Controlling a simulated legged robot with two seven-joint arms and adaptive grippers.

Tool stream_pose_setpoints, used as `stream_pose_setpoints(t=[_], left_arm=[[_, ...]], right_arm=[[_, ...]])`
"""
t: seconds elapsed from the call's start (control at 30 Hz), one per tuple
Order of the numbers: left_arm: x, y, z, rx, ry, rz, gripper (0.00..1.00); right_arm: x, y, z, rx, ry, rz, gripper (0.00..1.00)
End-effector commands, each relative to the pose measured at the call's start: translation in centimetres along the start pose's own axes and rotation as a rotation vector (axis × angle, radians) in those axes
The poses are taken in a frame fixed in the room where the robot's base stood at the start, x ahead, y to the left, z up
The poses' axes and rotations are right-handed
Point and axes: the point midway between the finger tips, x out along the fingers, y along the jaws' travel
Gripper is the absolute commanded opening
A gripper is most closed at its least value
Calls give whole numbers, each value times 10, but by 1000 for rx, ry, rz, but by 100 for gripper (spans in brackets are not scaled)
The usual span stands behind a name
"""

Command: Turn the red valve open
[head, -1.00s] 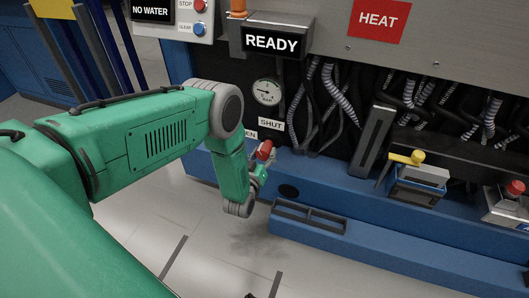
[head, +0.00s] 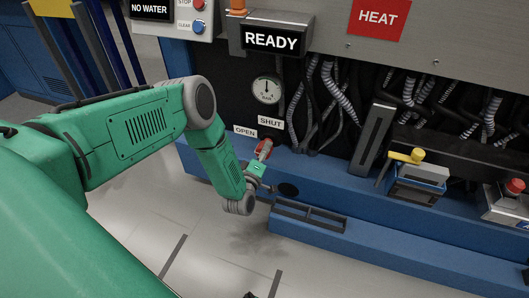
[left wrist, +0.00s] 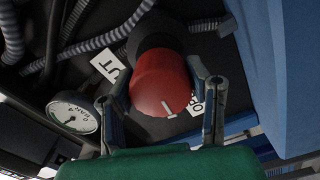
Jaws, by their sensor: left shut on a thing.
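The red valve (head: 264,145) is a round knob low on the machine panel, below a SHUT label (head: 270,122) and right of an OPEN label (head: 245,132). My left gripper (head: 262,158) is at the knob, which it partly hides. In the left wrist view the red knob (left wrist: 158,82) sits between the two fingers of my left gripper (left wrist: 158,76), which are shut on its sides. A short white line on the knob points to the lower right, on the side of the partly hidden OPEN label (left wrist: 197,104). My right gripper is not in view.
A round gauge (head: 266,89) above the valve has its needle pointing about upward. A READY display (head: 272,39) hangs above it. Ribbed hoses (head: 340,92) lie to the right. A blue ledge (head: 310,228) juts out below, with open floor in front.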

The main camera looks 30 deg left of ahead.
Motion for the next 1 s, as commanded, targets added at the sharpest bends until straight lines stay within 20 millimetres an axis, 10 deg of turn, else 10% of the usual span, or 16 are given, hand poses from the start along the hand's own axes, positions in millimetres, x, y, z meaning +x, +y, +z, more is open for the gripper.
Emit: stream_pose_setpoints(t=[0.87, 0.9, 1.0], left_arm=[[-6, -7, 3, -157, -9, -18, 15], [-6, -7, 2, -157, -9, -18, 51], [-5, -6, 2, -157, -7, -15, 64]], right_arm=[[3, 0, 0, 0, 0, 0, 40], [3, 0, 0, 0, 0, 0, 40], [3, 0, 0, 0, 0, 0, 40]])
